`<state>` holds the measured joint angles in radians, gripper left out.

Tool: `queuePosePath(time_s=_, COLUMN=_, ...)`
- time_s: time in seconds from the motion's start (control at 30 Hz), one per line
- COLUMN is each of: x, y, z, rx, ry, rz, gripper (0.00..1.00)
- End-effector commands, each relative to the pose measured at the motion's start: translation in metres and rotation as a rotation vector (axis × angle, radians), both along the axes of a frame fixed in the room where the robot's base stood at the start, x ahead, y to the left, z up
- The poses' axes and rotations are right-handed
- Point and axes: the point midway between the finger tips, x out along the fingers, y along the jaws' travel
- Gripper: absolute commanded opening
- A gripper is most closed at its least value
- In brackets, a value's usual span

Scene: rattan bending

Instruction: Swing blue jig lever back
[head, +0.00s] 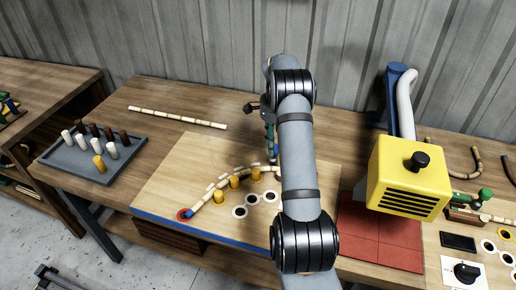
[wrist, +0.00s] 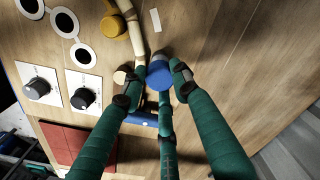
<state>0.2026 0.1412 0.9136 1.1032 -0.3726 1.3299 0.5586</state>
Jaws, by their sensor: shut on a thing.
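The blue jig lever's round blue knob (wrist: 158,74) shows in the wrist view between the tips of my gripper (wrist: 151,73). The green fingers close in around the knob from both sides, and another slim green part reaches up below it. In the head view my gripper (head: 272,152) points down at the back right of the bending board (head: 165,180), partly hidden by my arm. The lever is mostly hidden there. A pale rattan strip (head: 208,200) curves along yellow pegs (head: 234,182) on the board, from a blue piece at front left toward my gripper.
A grey tray (head: 72,160) with several pegs stands at left. A straight rattan stick (head: 177,117) lies at the back. A yellow machine (head: 408,178) stands over a red mat (head: 376,235) at right. Dials (wrist: 84,97) show at left in the wrist view.

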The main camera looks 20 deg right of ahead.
Motion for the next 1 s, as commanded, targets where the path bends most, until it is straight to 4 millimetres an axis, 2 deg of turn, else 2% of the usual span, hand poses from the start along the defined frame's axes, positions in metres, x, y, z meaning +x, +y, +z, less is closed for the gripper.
queuePosePath(time_s=0.03, x=-0.001, y=-0.011, z=0.000, rx=-0.009, ry=-0.014, rz=-0.032, gripper=0.00)
queuePosePath(time_s=0.1, x=-0.006, y=-0.020, z=0.001, rx=-0.009, ry=-0.014, rz=-0.076, gripper=0.00)
queuePosePath(time_s=0.3, x=-0.018, y=-0.037, z=0.002, rx=-0.010, ry=-0.014, rz=-0.168, gripper=0.00)
queuePosePath(time_s=0.6, x=-0.027, y=-0.048, z=0.004, rx=-0.011, ry=-0.014, rz=-0.224, gripper=0.00)
queuePosePath(time_s=0.97, x=-0.029, y=-0.051, z=0.004, rx=-0.012, ry=-0.013, rz=-0.232, gripper=0.00)
queuePosePath(time_s=1.0, x=-0.029, y=-0.051, z=0.004, rx=-0.012, ry=-0.012, rz=-0.232, gripper=0.30)
